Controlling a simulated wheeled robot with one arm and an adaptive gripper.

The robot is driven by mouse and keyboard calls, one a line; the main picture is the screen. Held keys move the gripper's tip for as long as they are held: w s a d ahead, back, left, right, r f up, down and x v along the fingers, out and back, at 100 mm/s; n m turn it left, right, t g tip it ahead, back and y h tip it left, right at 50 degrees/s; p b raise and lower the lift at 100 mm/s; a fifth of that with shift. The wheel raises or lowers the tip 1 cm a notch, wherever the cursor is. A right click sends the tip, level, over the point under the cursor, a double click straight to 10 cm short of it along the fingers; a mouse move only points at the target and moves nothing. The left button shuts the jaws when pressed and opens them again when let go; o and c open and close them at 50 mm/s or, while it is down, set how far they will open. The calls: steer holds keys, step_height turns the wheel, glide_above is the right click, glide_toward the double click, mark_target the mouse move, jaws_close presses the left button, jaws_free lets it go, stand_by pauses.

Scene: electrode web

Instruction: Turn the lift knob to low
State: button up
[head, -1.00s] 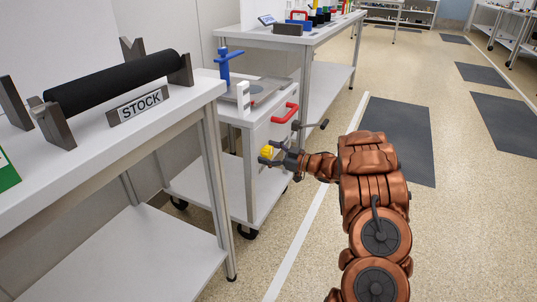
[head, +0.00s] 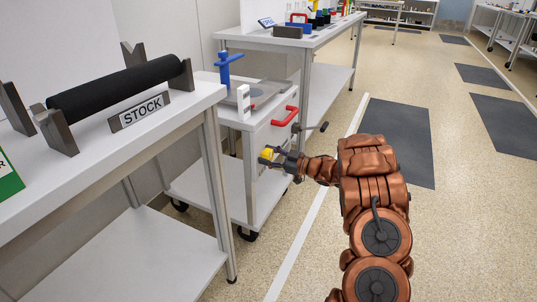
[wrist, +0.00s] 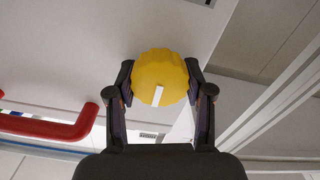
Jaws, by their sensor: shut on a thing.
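The yellow lift knob (head: 267,154) sits on the face of the white cart cabinet, below the red handle. My gripper (head: 270,158) is at the knob. In the wrist view my gripper (wrist: 160,92) has one finger on each side of it, shut on it. Any scale or low label around the knob is not readable.
The red handle (head: 285,116) and a dark crank (head: 316,127) stick out near the knob. A blue clamp (head: 226,68) stands on the cart top. A bench with a black roll (head: 118,82) and a STOCK sign (head: 140,109) is at left. Open floor lies right.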

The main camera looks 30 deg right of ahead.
steer(key=o, duration=1.2)
steer(key=shift+c, duration=0.2)
steer(key=v, duration=1.2)
